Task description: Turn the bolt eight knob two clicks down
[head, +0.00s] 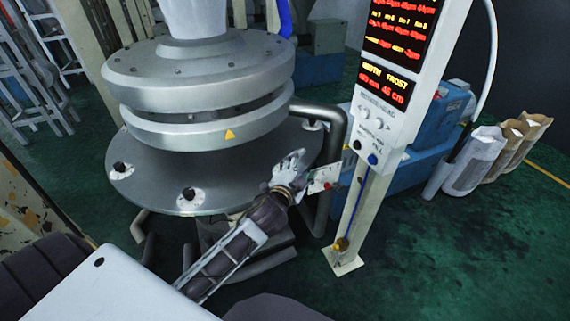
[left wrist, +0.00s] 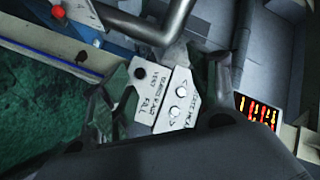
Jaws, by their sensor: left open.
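My left gripper (head: 289,166) is over the right front part of the round metal plate (head: 205,165) in the head view, with its arm reaching up from below. In the left wrist view the open fingers (left wrist: 163,88) frame a white labelled panel (left wrist: 150,108) with a black knob (left wrist: 139,73) and pale round controls. I cannot see whether the fingers touch anything. Black knobs on white round bases stand on the plate's rim at left (head: 120,169), front (head: 189,196) and right (head: 312,124). I cannot read which knob is bolt eight. My right gripper is not in view.
A heavy metal ring (head: 200,75) hangs over the plate. A post with a lit red and yellow display (head: 400,30) stands right of my gripper. A small box with a red button (head: 326,180) and a bent dark pipe (head: 340,140) are close by. Green floor lies open at right.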

